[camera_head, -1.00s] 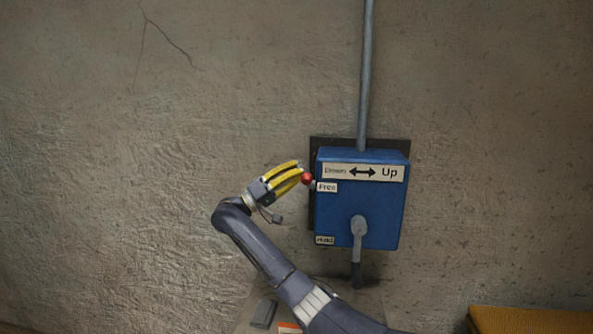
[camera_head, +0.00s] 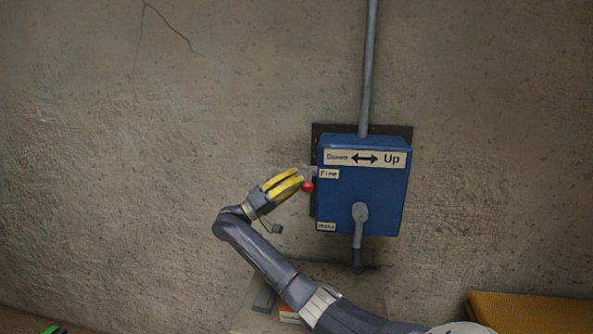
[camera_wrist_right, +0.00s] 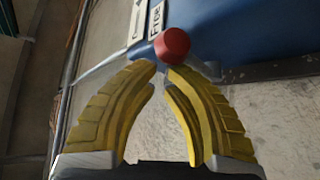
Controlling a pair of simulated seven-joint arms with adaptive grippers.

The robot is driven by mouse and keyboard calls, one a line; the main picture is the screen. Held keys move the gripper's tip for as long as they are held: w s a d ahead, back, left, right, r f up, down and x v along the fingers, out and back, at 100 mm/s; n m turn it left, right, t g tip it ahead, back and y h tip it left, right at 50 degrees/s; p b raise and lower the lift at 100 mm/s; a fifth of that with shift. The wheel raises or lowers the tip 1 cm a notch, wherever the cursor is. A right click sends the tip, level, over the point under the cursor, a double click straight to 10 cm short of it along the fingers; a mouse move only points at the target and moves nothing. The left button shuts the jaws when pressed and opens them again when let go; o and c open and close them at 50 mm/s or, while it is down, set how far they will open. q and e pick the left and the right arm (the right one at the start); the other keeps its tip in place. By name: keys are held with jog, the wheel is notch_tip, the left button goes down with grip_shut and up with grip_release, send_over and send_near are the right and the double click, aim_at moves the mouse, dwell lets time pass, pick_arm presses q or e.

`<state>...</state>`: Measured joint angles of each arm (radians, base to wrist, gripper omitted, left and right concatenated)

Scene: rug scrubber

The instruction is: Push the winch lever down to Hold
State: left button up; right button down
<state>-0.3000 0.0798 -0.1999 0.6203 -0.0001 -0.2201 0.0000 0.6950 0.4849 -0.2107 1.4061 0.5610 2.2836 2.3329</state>
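The blue winch box (camera_head: 385,185) is on the wall, with a "Free" label (camera_head: 328,174) at its upper left and a lower label (camera_head: 326,226), blurred, at its lower left. The winch lever's red knob (camera_head: 307,187) is at the box's left side, a little below "Free" and well above the lower label. My right gripper (camera_head: 297,177) is beside the knob, from the left. In the right wrist view, its yellow fingertips are nearly together and the red knob (camera_wrist_right: 172,44) is just beyond them, not between them. Contact is unclear. My left gripper is out of view.
A grey handle (camera_head: 360,213) with a dark grip hangs from the box's front, under a "Down/Up" sign (camera_head: 365,158). A grey pipe (camera_head: 369,70) rises from the box. A yellow surface (camera_head: 530,310) is at lower right. The wall to the left is clear.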

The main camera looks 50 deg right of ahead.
jog(key=shift+w+d+f, duration=0.1)
jog(key=shift+f, duration=2.25)
jog(key=shift+r, duration=0.1)
notch_tip(320, 180, up, 4)
jog(key=a, duration=0.1)
jog(key=w+a+f, duration=0.3)
jog(key=w+f, duration=0.3)
jog(key=w, duration=0.2)
jog(key=shift+a+f, duration=0.25)
jog(key=shift+a, duration=0.05)
